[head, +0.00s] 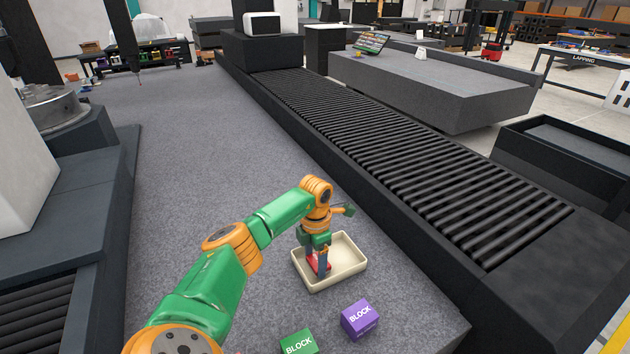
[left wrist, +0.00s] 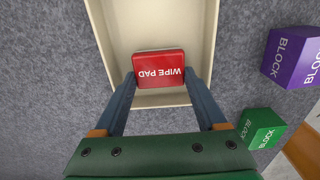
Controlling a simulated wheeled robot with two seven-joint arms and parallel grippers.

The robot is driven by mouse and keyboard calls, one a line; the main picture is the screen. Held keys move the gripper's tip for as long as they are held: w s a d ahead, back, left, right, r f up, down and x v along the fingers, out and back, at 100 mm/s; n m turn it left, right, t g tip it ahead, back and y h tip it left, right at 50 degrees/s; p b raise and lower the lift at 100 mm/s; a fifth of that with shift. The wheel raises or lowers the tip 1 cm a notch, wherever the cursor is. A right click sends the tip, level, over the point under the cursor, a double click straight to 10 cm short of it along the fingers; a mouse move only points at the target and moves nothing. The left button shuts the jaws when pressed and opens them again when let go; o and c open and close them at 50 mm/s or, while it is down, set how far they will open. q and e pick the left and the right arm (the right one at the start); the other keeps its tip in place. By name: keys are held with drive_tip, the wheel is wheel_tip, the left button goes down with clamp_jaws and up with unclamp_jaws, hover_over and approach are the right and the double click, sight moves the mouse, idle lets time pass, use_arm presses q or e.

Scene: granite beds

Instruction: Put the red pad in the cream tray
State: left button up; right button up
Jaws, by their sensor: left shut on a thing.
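The red pad (left wrist: 159,69), marked "WIPE PAD", is between the two fingers of my left gripper (left wrist: 161,78), which is shut on it. In the head view the left gripper (head: 319,266) points down at the left part of the cream tray (head: 349,268), and the red pad (head: 314,262) shows partly behind the fingers. In the left wrist view the pad overlaps the near end of the cream tray (left wrist: 103,39). I cannot tell whether the pad touches the tray floor. My right gripper is in neither view.
A purple block (head: 359,319) and a green block (head: 299,343) stand on the grey granite surface (head: 190,150) in front of the tray. A long black ribbed bed (head: 400,150) runs along the right. The granite behind the tray is clear.

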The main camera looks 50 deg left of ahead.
sight(315, 262)
use_arm(q)
drive_tip(key=o, duration=1.1)
drive_tip(key=shift+f, duration=0.15)
drive_tip(key=shift+o, duration=0.2)
wheel_tip(315, 262, up, 12)
drive_tip(key=shift+r, duration=0.2)
